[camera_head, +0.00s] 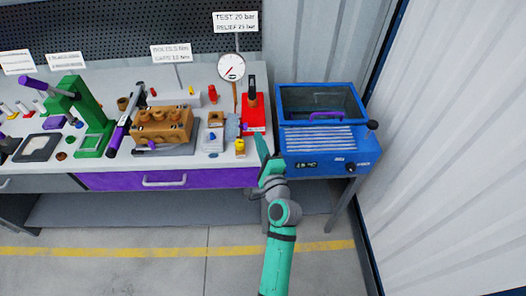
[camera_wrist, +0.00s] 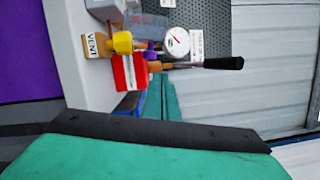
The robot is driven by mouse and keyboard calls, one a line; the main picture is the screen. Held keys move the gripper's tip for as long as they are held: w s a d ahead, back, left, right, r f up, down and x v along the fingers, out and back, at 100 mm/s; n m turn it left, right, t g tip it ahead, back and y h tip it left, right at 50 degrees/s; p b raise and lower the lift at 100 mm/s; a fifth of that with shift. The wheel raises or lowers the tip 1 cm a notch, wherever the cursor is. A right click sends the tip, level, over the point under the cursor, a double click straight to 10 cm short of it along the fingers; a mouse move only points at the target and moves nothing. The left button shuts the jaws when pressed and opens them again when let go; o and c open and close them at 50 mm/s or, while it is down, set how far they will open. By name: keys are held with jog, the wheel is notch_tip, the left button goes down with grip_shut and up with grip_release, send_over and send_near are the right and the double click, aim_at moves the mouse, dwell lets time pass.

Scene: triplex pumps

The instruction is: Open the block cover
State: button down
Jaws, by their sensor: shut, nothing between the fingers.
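A brown-orange pump block (camera_head: 162,126) sits on the grey bench, left of my gripper. Round bosses stand on its top, and a grey plate lies under it. I cannot tell where its cover ends and its body begins. My gripper (camera_head: 263,150) is teal, shut and empty. It is at the bench's front right, beside the blue box and well apart from the block. The block is not recognisable in that view.
A red pump (camera_head: 252,113) and a pressure gauge (camera_head: 231,67) stand behind my gripper. A yellow-knobbed VENT fitting (camera_head: 240,147) is close to its left. A blue box (camera_head: 322,135) is on the right. A green press (camera_head: 85,120) is far left.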

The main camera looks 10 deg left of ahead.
aim_at(236, 128)
jog(key=shift+w+a+r, duration=0.15)
jog(key=shift+a, duration=0.65)
jog(key=shift+w+a+r, duration=0.15)
jog(key=shift+a+r, duration=0.05)
jog(key=shift+a, duration=0.65)
jog(key=shift+w+a+r, duration=0.15)
jog(key=shift+a, duration=0.65)
